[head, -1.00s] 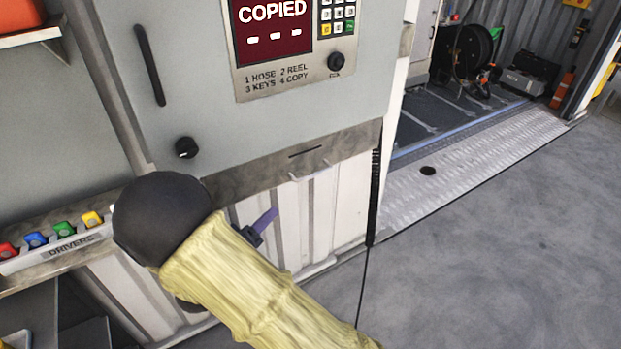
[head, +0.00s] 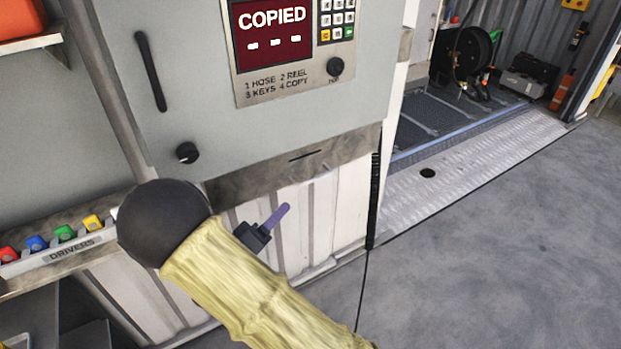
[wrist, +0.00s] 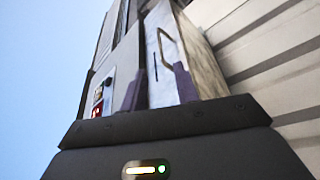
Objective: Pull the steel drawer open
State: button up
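The steel drawer (head: 265,173) shows in the head view as a brushed metal strip with a dark slot, low on the grey cabinet. It looks closed, flush under the cabinet. In the wrist view the steel front (wrist: 168,80) carries the slot and a thin bar handle, beyond the fingertips. My gripper (head: 283,209) is in front of and below the strip, with purple fingers. In the wrist view my gripper (wrist: 158,82) has its two fingers apart with nothing between them.
The cabinet (head: 220,120) has a black bar handle, a knob and a panel (head: 290,45) reading COPIED. A rack marked DRIVERS (head: 70,250) with coloured items is at left. White corrugated wall (head: 325,210) lies below the drawer. Open grey floor (head: 490,240) is at right.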

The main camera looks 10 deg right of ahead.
aim_at(310, 181)
jog(key=p+x, duration=0.2)
jog(key=x, duration=1)
grip_shut()
